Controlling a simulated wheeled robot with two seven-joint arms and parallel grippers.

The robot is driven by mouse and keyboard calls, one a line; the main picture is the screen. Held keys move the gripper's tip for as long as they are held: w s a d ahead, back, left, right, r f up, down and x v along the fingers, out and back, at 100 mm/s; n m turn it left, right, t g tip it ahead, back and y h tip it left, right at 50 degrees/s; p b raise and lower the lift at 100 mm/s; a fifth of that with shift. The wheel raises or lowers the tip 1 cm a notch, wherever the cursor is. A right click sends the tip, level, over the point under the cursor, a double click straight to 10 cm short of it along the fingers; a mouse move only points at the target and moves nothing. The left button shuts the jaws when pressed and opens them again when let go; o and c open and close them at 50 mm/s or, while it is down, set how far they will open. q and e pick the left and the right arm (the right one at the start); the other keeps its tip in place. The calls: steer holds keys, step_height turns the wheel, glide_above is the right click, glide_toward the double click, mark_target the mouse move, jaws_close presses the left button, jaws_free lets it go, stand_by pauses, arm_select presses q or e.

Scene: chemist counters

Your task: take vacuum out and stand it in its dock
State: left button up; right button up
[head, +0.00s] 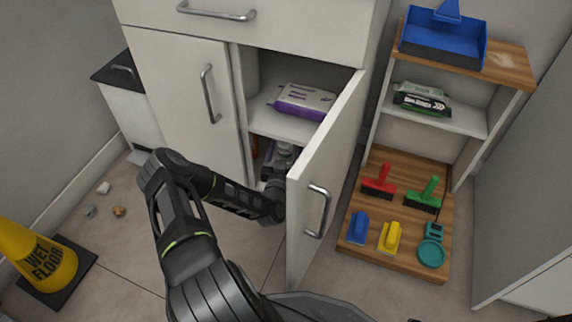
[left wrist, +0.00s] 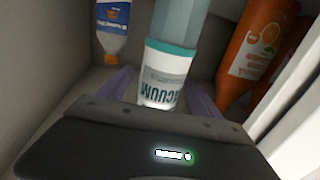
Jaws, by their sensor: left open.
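The vacuum (left wrist: 166,78) shows in the left wrist view as a white and teal body with "VACUUM" lettering. It stands inside the lower cabinet, between the two fingers of my left gripper (left wrist: 162,95). The fingers are open, one on each side of it; I cannot tell whether they touch it. In the head view my left gripper (head: 281,158) reaches into the lower compartment, partly hidden by the open door (head: 325,165). A teal piece with a round base (head: 432,250) stands on the low wooden board; I cannot tell for sure that it is the dock. My right gripper is out of view.
A blue-labelled bottle (left wrist: 113,30) and an orange bottle (left wrist: 255,45) flank the vacuum. A purple-white pack (head: 304,101) lies on the shelf above. Brushes crowd the wooden board (head: 395,262) on the right. A wet floor cone (head: 45,255) stands at the left.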

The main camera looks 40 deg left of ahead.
arm_select(q)
steer(key=shift+c, duration=0.3)
jaws_close()
stand_by(0.4)
steer(key=shift+r, duration=0.1)
